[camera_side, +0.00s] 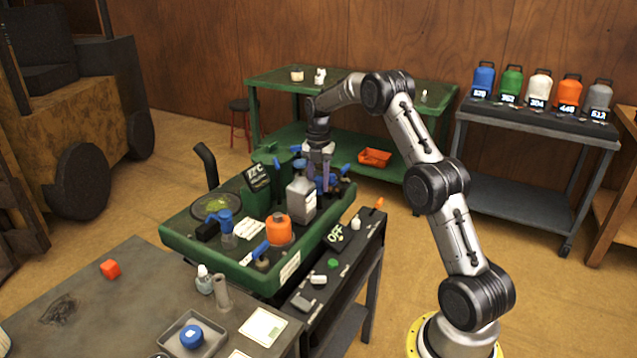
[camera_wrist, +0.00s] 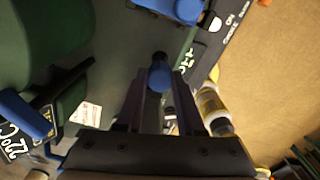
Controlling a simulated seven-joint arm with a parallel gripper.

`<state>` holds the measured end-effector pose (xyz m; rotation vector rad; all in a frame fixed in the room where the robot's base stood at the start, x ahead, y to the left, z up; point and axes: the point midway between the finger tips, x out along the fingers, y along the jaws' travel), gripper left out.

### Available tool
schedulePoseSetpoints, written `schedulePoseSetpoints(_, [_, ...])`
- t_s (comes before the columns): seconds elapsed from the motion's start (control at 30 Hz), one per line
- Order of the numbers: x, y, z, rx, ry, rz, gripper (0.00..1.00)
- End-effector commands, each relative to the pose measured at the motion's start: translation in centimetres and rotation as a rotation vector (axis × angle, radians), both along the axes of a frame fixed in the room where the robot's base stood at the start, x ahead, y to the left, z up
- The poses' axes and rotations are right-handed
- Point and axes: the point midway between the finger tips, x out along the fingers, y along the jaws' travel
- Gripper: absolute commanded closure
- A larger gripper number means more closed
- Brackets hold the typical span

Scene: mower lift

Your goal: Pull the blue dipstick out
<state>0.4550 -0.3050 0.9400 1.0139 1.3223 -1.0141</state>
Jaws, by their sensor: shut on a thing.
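The blue dipstick shows in the wrist view as a rounded blue top (camera_wrist: 160,76) between my two finger ends. My gripper (camera_wrist: 159,88) is closed on it, with the dark fingers on either side. In the side view my gripper (camera_side: 320,184) points down over the far right part of the green mower body (camera_side: 185,243), behind a grey bottle. The dipstick's lower part is hidden, and I cannot tell how far it sits in the body.
The grey bottle (camera_side: 301,200) and an orange cap (camera_side: 278,229) stand close to my gripper on the mower. Other blue parts lie around it. A black panel with an OFF sign (camera_side: 336,236) runs along the right. A grey table (camera_side: 140,310) is in front.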

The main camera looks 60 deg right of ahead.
Motion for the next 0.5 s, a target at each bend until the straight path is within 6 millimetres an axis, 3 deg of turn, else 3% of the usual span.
schedulePoseSetpoints(0.5, [0.0, 0.0, 2.2, -0.001, -0.002, 0.000, 1.00])
